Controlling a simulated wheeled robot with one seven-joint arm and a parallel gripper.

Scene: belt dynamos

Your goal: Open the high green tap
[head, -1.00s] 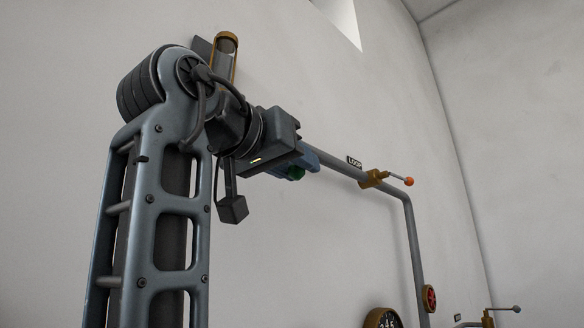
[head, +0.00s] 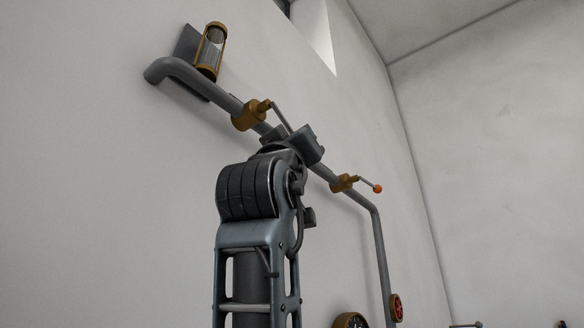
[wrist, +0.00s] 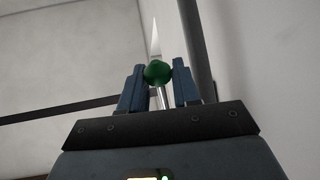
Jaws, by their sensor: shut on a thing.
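The high green tap has a brass body (head: 248,116) on the sloping upper pipe, left of my arm in the head view. Its thin grey lever (head: 282,117) slants down to the right, above the pipe, toward my gripper (head: 306,146). In the wrist view, the green ball knob (wrist: 157,73) at the lever's end sits between the two blue fingers of my gripper (wrist: 158,82), which are shut on it. In the head view, my gripper and wrist hide the knob.
The grey pipe (head: 218,96) runs along the wall behind my arm. A second brass tap (head: 344,183) with an orange knob (head: 378,188) is farther right. A glass gauge (head: 211,48) stands above the pipe's left end. A red wheel (head: 396,307) is lower right.

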